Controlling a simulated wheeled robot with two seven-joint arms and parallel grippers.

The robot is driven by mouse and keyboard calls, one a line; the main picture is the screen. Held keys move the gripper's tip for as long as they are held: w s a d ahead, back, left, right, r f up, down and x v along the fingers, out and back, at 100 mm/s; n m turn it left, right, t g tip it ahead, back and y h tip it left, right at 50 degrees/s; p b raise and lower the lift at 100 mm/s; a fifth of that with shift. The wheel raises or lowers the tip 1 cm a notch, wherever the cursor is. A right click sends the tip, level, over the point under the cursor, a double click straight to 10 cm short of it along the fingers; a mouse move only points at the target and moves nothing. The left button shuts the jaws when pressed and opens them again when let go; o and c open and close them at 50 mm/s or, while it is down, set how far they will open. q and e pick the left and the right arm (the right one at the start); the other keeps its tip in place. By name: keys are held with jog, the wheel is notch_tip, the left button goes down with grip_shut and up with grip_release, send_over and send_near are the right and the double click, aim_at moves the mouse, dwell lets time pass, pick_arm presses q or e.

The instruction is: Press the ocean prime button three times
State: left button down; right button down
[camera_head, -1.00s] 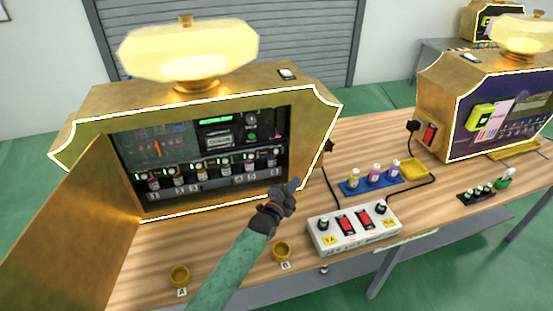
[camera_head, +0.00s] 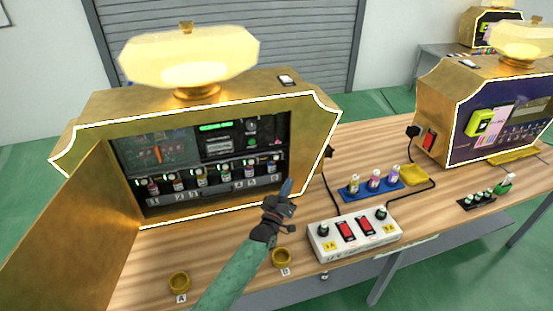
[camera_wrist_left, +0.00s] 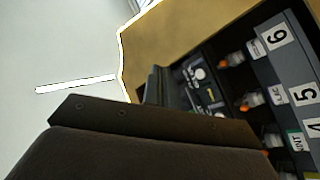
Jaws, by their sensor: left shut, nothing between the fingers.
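The gold vending machine (camera_head: 225,106) stands open at the left, with a row of small bottles (camera_head: 200,180) above number labels inside. I cannot read which button or bottle is ocean prime. My left gripper (camera_head: 287,187) is shut and empty, pointing up just in front of the cabinet's lower right corner. In the left wrist view the gripper (camera_wrist_left: 152,86) shows dark at the middle, with bottles (camera_wrist_left: 250,101) and labels 6 and 5 to its right. No contact with a button is visible. My right gripper is not in view.
The open door (camera_head: 75,235) stands at the left. A white switch box (camera_head: 355,236) and a blue tray (camera_head: 372,189) of bottles lie right of my arm. A second machine (camera_head: 490,110) stands farther right.

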aim_at(276, 157)
pick_arm(q)
jog(key=shift+a+r+n+t+y, duration=0.15)
jog(key=shift+r+n+t, duration=0.05)
jog(key=shift+n, duration=1.35)
jog(key=shift+a+r+n+t+y, duration=0.1)
jog(key=shift+a+r+n+t, duration=0.15)
jog(key=shift+n, duration=1.25)
jog(key=shift+a+r+n+t+y, duration=0.1)
jog(key=shift+r+n+t+y, duration=0.1)
jog(key=shift+n, duration=1.35)
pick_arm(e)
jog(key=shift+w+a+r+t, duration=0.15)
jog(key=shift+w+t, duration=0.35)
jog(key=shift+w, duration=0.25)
pick_arm(q)
jog(key=shift+w, duration=0.1)
